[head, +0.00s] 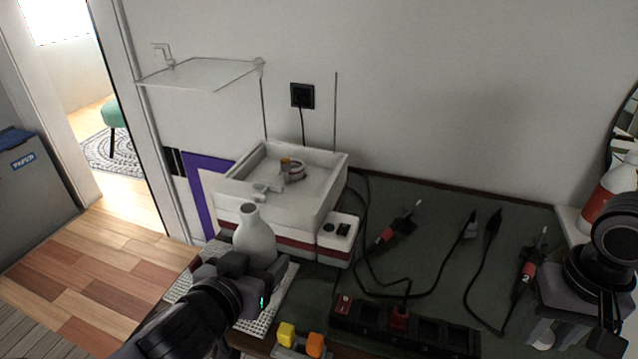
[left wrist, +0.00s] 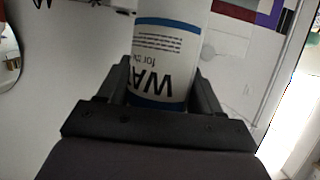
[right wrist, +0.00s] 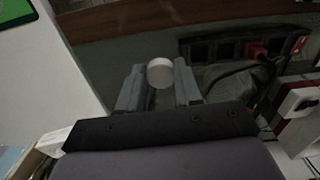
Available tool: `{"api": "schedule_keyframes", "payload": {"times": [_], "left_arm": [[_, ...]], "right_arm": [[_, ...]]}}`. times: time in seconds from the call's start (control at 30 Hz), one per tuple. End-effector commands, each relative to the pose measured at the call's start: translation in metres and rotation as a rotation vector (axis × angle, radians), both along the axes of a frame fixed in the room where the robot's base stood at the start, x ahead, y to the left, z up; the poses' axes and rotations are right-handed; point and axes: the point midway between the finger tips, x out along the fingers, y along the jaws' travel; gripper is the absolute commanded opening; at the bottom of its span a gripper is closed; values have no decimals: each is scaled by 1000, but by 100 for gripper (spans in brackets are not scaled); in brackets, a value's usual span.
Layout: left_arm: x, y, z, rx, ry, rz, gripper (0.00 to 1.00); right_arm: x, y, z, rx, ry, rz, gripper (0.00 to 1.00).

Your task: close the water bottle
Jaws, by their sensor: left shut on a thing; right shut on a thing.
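The white water bottle (head: 254,237) stands roughly upright in the head view, its narrow neck without a cap. My left gripper (head: 243,268) is shut on its lower body. In the left wrist view the bottle (left wrist: 165,55) shows a blue-banded label between the fingers. My right gripper (right wrist: 160,85) is shut on a small round white cap (right wrist: 160,73), seen at its fingertips in the right wrist view. In the head view the right gripper is at the far right, well apart from the bottle, and I cannot make out the cap there.
A white box machine (head: 290,195) with an open top stands behind the bottle. A power strip (head: 400,328), cables and soldering irons (head: 395,232) lie on the dark green mat (head: 440,215). Yellow and orange blocks (head: 315,345) are at the front edge. A red-and-white bottle (head: 606,200) stands far right.

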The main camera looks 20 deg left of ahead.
Motion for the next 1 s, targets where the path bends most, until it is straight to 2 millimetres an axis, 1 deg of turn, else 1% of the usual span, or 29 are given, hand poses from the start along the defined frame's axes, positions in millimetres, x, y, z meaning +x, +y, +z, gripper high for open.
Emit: {"api": "schedule_keyframes", "payload": {"times": [0.13,0.23,0.37,0.5,0.6,0.7,0.83,1.0], "left_arm": [[-1,-9,1,-1,-1,-39,10],[-3,-25,2,-2,-2,-110,10],[-7,-58,5,-2,-5,-255,10],[-11,-96,7,0,-5,-422,10],[-14,-118,9,1,-5,-523,10],[-16,-136,9,1,-5,-602,10],[-18,-151,10,-1,-4,-666,10],[-20,-158,10,-1,-3,-699,10]], "right_arm": [[0,0,0,0,0,0,7],[0,0,0,0,0,1,7],[0,0,0,0,0,1,7],[0,0,0,0,0,1,7],[0,0,0,0,0,1,7],[0,0,0,0,0,1,7],[0,0,0,0,0,1,7],[0,0,0,0,0,1,7]]}}
